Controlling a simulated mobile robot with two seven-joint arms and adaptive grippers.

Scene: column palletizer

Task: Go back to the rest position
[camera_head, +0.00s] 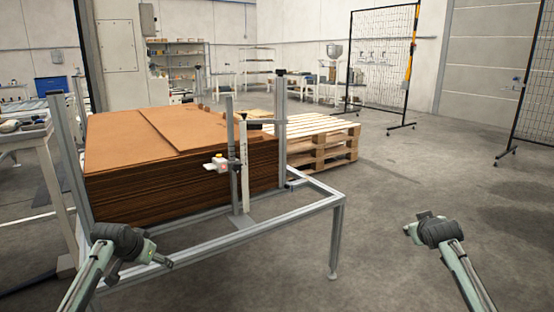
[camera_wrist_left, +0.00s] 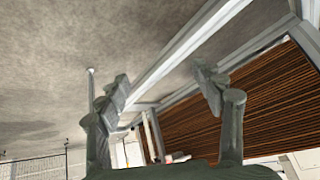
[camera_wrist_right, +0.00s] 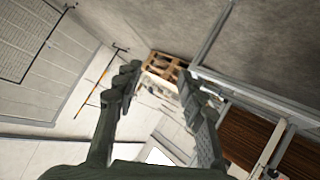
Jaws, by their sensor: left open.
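My left gripper (camera_head: 165,260) hangs at the lower left in the head view, in front of the metal frame's front side. In the left wrist view its two fingers (camera_wrist_left: 165,92) are spread apart with nothing between them. My right gripper (camera_head: 414,226) is at the lower right in the head view, over bare floor to the right of the frame. In the right wrist view its fingers (camera_wrist_right: 160,82) are apart and empty. Neither gripper holds anything.
A metal frame (camera_head: 338,225) bears a tall stack of brown cardboard sheets (camera_head: 180,170). Wooden pallets (camera_head: 325,150) lie behind. Mesh fence panels (camera_head: 383,60) stand further back. The floor (camera_head: 420,180) at right is clear.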

